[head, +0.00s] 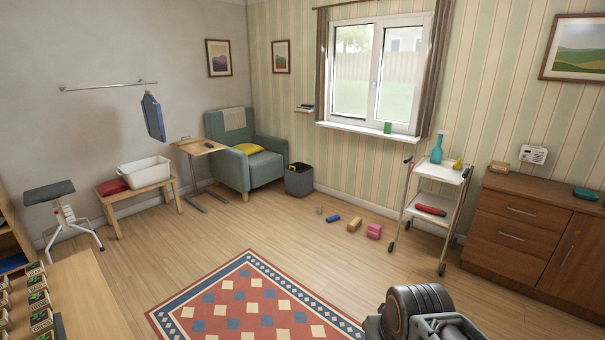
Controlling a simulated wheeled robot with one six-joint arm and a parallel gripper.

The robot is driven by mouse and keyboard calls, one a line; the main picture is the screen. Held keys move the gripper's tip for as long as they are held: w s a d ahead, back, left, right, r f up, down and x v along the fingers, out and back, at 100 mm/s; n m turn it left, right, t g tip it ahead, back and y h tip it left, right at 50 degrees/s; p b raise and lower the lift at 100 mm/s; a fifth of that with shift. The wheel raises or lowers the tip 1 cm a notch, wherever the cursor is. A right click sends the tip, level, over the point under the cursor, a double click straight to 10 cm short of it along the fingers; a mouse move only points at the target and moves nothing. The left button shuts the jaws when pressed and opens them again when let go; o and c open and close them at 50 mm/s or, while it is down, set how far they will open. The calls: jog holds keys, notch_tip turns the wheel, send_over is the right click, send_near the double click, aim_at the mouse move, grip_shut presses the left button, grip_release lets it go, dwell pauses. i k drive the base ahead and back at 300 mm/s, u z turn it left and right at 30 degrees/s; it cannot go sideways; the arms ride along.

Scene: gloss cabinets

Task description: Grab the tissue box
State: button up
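No thing here is clearly a tissue box at this size. Several small box-like things could be one. A pink block (374,231) and a yellowish block (354,224) lie on the floor below the window wall. A small tan box (499,167) sits on the left end of the brown cabinet's top. Dark ribbed and grey parts of my own arm show at the bottom right edge. My gripper's fingers are not in view, so what it holds cannot be seen.
A white trolley (438,206) stands left of the brown cabinet (530,232). A blue roll (333,218) lies on the floor near a dark bin (299,180). A patterned rug (250,305) covers the front floor. A wooden table (92,300) is at left. The middle floor is clear.

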aim_at(373, 232)
jog(key=u, duration=0.15)
jog(key=i, duration=2.3)
jog(key=z, duration=0.5)
jog(key=i, duration=2.7)
jog(key=z, duration=0.3)
jog(key=i, duration=0.8)
jog(key=z, duration=0.05)
